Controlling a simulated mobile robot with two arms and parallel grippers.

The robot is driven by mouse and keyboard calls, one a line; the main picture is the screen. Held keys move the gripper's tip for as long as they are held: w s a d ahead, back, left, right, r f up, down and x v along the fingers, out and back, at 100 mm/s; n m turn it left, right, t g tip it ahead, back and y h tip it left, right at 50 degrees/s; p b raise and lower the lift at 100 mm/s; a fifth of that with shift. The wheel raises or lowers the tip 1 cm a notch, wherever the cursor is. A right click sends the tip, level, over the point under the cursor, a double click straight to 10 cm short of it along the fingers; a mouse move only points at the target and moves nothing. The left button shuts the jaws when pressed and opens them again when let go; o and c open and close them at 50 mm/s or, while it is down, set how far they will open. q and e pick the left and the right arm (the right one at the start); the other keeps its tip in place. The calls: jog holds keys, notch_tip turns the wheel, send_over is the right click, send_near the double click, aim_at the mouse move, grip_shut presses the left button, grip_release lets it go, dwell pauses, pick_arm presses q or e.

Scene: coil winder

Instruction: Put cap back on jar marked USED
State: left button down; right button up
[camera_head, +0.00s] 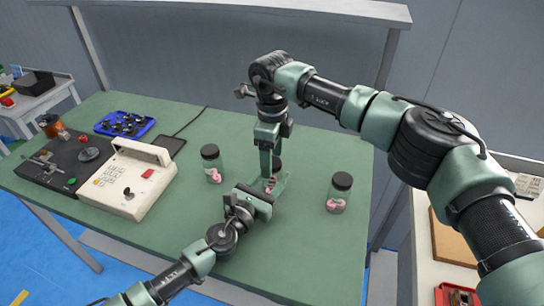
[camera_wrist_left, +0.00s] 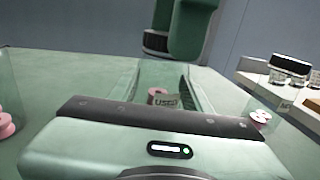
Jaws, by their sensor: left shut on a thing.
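The jar marked USED (camera_wrist_left: 160,98) is a clear jar with a pink coil inside, and its label faces the left wrist camera. My left gripper (camera_head: 268,188) is shut around this jar on the green table. The black cap (camera_wrist_left: 155,43) is above the jar's open top, and its dark side also shows in the head view (camera_head: 277,164). My right gripper (camera_head: 268,152) points down over the jar and is closed on the cap. The cap appears apart from the jar; the exact gap is hard to judge.
Two other black-capped jars with pink coils stand left (camera_head: 213,165) and right (camera_head: 338,192) of the grippers. A cream machine (camera_head: 127,182), a black control unit (camera_head: 62,160) and a blue tray (camera_head: 125,124) occupy the table's left. The front right of the green table (camera_head: 310,250) is clear.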

aim_at(267, 184)
jog(key=shift+r, duration=0.1)
notch_tip(267, 184, up, 12)
dwell(0.6)
pick_arm(q)
jog(key=c, duration=0.6)
grip_release()
jog(key=v, duration=0.7)
jog(key=shift+s+a, duration=0.2)
jog(key=shift+s, duration=0.1)
